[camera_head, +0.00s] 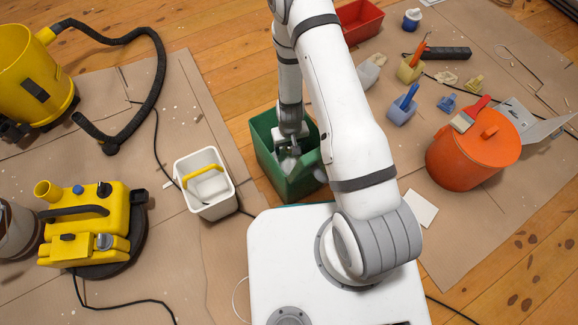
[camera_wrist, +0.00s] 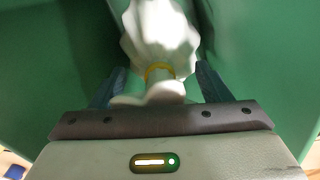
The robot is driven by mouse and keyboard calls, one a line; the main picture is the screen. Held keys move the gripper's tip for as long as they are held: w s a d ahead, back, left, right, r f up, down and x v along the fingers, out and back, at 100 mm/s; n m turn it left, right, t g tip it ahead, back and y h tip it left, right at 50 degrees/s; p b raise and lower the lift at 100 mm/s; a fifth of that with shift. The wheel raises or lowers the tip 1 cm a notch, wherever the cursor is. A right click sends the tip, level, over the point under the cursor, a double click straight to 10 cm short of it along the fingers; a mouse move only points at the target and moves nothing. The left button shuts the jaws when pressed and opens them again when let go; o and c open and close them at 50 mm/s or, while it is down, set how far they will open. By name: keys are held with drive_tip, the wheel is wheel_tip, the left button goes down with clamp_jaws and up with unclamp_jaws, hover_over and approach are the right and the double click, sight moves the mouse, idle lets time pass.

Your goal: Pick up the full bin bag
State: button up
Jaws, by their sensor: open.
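A white bag (camera_wrist: 155,30), gathered at its neck with a yellow tie, is inside the green bin (camera_head: 269,168). In the head view only a small pale part of it shows, below my gripper. My gripper (camera_wrist: 161,84) reaches down into the green bin, which also fills the wrist view (camera_wrist: 45,75). Its two dark fingers are apart, one on each side of the tied neck, with visible gaps. The head view shows my gripper (camera_head: 289,150) inside the bin's opening. The bag's lower part is hidden.
A white bin (camera_head: 209,208) with a yellow handle and something white inside stands left of the green bin. A yellow machine (camera_head: 85,225) and a yellow vacuum (camera_head: 35,80) are further left. An orange bucket (camera_head: 468,160) stands right. Black cables cross the dropcloths.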

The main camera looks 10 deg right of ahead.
drive_tip(key=shift+f, duration=0.15)
drive_tip(key=shift+c, duration=0.5)
drive_tip(key=c, duration=1.4)
clamp_jaws()
